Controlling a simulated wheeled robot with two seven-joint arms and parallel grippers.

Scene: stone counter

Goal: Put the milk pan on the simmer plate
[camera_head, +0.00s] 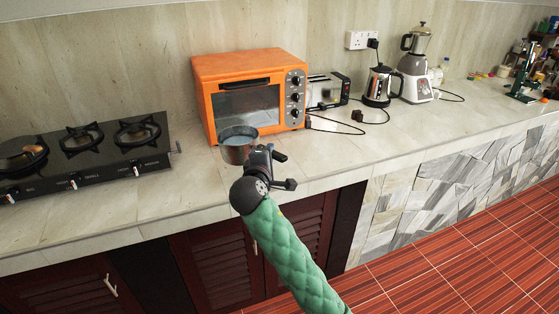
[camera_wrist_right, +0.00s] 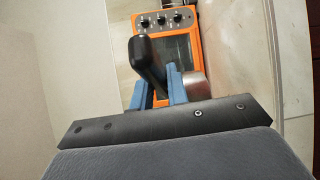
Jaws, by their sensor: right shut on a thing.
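The milk pan (camera_head: 237,150) is a small metal pan in front of the orange oven, at the counter's front part. My right gripper (camera_head: 262,157) is shut on its dark handle; in the right wrist view the black handle (camera_wrist_right: 148,65) sits between the blue fingers (camera_wrist_right: 160,88), with the metal pan side (camera_wrist_right: 195,86) to the right. I cannot tell whether the pan touches the counter. The black gas hob (camera_head: 110,165) with several burners is at the left. My left gripper is out of view.
The orange oven (camera_head: 250,98) stands right behind the pan. A toaster (camera_head: 325,90), kettle (camera_head: 381,85) and blender (camera_head: 416,65) stand to the right. Bare counter (camera_head: 195,180) lies between hob and pan.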

